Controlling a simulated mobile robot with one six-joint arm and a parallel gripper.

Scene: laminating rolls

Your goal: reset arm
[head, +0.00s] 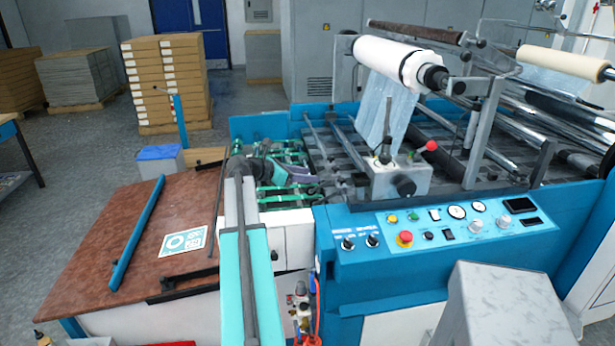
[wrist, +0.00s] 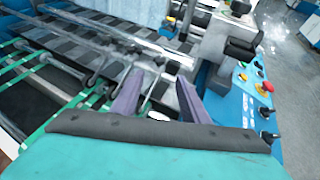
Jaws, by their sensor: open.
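My gripper (head: 300,178) is open and empty, its purple fingers reaching out over the left part of the laminating machine in the head view. In the wrist view the two fingers of my gripper (wrist: 158,98) stand apart with nothing held between them. My teal arm rises from the bottom of the head view and bends right at the top. A white film roll (head: 392,60) is mounted on the machine, up and right of my gripper and clear of it. The exact height of the fingers above the machine bed cannot be told.
The blue control panel (head: 450,228) has a red button (head: 405,238); it also shows in the wrist view (wrist: 244,92). A grey metal box (head: 400,183) with levers stands right of my gripper. A brown table (head: 95,250) lies left. Stacked cartons (head: 166,80) stand behind.

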